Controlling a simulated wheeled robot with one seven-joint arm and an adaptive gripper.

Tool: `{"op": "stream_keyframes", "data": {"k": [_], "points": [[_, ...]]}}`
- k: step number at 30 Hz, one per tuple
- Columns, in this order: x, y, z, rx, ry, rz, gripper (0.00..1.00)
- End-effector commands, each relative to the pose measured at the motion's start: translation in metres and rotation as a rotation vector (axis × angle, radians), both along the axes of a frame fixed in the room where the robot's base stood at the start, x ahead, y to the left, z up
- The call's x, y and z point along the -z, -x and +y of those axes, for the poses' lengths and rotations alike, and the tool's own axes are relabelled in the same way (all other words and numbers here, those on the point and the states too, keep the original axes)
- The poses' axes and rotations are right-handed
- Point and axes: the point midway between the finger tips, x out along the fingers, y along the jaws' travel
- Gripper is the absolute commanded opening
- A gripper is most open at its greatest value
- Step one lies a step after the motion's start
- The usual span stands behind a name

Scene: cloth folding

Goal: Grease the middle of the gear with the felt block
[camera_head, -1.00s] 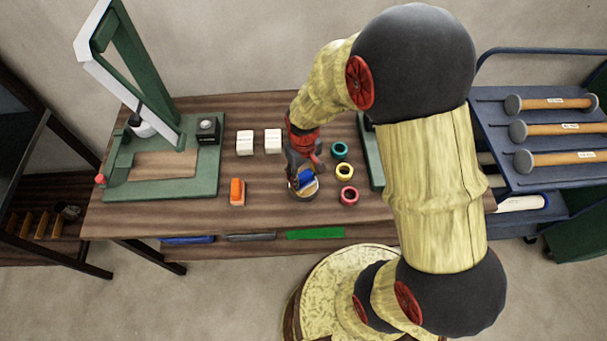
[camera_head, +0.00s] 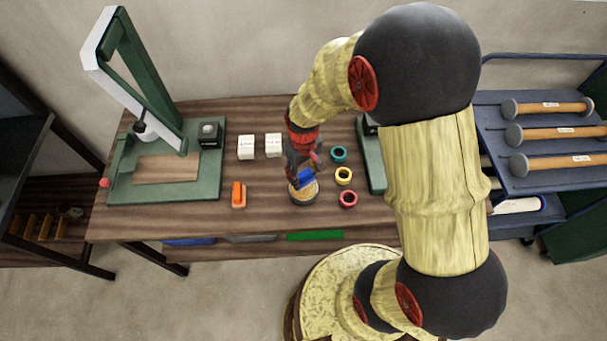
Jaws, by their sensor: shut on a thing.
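My gripper (camera_head: 303,165) points down at the middle of the table and is shut on a small blue block (camera_head: 306,179), likely the felt block. A round dark tin (camera_head: 304,199) with a yellowish filling stands right under the block. The block is over the tin's back part; I cannot tell whether it touches the filling. The fingers are small and partly hidden by the wrist. I cannot make out a gear for certain in this view.
A green press frame (camera_head: 118,187) stands at the left. An orange block (camera_head: 238,195) and two white boxes (camera_head: 246,147) lie left of the tin. Teal (camera_head: 339,154), yellow (camera_head: 344,175) and red (camera_head: 348,199) rings lie to its right. Mallets (camera_head: 548,108) lie on a blue cart.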

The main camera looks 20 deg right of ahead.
Motion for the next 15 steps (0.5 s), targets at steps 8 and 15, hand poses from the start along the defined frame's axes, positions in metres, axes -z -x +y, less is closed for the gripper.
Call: {"op": "stream_keyframes", "data": {"k": [8, 15], "points": [[-0.023, 0.000, 0.000, 0.000, 0.000, -0.001, 0.21], [-0.038, 0.000, 0.000, 0.000, 0.000, 0.000, 0.21]]}}
